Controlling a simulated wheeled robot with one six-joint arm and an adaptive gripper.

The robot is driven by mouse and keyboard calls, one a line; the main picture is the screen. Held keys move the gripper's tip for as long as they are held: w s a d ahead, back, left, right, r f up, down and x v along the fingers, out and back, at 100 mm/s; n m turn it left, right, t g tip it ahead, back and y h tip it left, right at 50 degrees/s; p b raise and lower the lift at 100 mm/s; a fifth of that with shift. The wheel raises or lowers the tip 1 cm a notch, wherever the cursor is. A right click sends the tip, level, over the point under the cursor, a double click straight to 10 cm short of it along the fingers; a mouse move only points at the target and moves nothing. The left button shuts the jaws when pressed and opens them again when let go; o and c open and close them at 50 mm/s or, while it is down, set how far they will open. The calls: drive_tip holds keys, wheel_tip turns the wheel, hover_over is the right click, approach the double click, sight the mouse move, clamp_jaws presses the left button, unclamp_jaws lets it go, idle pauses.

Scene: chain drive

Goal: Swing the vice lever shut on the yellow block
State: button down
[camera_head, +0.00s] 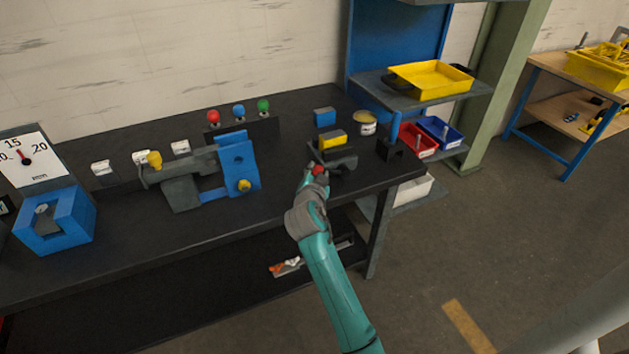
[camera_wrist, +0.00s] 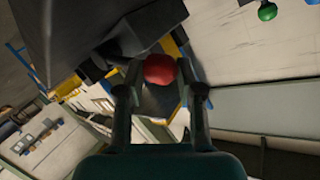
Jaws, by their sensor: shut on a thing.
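The yellow block (camera_head: 333,143) sits in the dark vice (camera_head: 340,162) near the right end of the black bench. The red knob (camera_head: 319,170) of the vice lever is at the front left of the vice. My gripper (camera_head: 312,178) is shut on the red knob, which also shows between the two fingers in the wrist view (camera_wrist: 160,70). The lever's arm is mostly hidden by my gripper in the head view. I cannot tell whether the vice jaw touches the block.
A blue block (camera_head: 324,117) and a round yellow-topped tin (camera_head: 367,122) stand behind the vice. A dark bracket (camera_head: 389,149) is to its right. A blue fixture (camera_head: 238,165) stands to the left. The bench front (camera_head: 270,205) is clear.

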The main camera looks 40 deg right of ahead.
drive_tip(key=s+d+r+m+y, duration=0.3)
drive_tip(key=d+r+m+y, duration=0.3)
drive_tip(key=d, duration=0.4)
drive_tip(key=shift+r+m+y, duration=0.25)
drive_tip(key=shift+m+y, duration=0.55)
drive_tip(key=shift+y, duration=0.3)
drive_tip(key=shift+d, duration=0.15)
drive_tip(key=c, duration=0.7)
unclamp_jaws()
drive_tip(key=shift+f, duration=0.1)
drive_tip(key=shift+c, duration=0.2)
drive_tip(key=v, duration=1.2)
drive_tip(key=shift+f, duration=0.2)
drive_tip(key=shift+s, duration=0.1)
